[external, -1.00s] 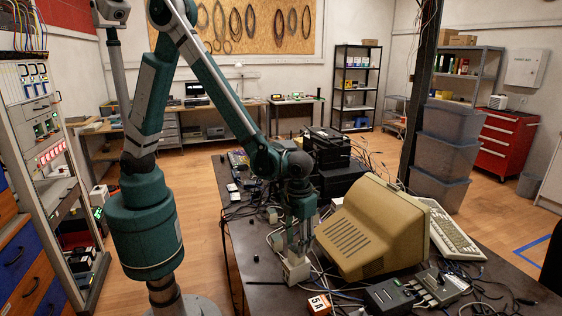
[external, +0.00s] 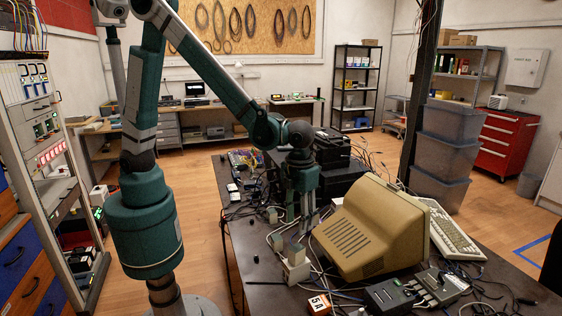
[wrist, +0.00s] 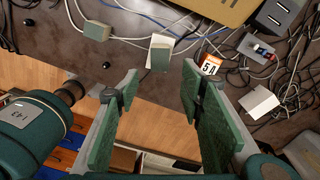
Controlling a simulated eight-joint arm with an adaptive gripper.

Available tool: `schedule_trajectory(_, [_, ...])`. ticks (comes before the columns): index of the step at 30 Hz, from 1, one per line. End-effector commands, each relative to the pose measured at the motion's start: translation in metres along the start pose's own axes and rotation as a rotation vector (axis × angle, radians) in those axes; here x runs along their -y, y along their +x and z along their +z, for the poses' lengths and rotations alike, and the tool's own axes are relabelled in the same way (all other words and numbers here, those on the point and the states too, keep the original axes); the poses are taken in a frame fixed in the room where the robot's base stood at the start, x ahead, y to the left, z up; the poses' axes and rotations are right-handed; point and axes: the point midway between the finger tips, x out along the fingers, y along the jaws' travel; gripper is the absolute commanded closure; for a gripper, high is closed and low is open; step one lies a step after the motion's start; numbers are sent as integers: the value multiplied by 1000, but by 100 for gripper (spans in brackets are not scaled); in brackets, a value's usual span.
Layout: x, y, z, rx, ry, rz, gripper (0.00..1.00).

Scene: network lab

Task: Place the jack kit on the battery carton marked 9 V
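A small grey-green box (external: 295,251), likely the jack kit, sits on top of a pale carton (external: 296,271) near the front of the bench. No 9 V mark can be read on the carton, so I cannot confirm that it is the battery carton. The grey-green box shows from above in the wrist view (wrist: 160,52), just beyond the fingertips.
A beige monitor (external: 355,230) stands close to the right of my gripper. A carton marked 5A (external: 319,303) and a dark power box (external: 388,296) are at the front. Loose cables cover much of the bench. The bench's left edge is fairly clear.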

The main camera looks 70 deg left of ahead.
Motion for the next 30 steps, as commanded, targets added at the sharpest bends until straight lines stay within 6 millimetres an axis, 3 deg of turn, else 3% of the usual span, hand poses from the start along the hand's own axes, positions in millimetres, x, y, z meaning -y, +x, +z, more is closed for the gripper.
schedule_trajectory(22, [-1, -1, 0, 1, -5, -1, 61])
schedule_trajectory(30, [-20, -17, 12, 12, -115, -22, 61])
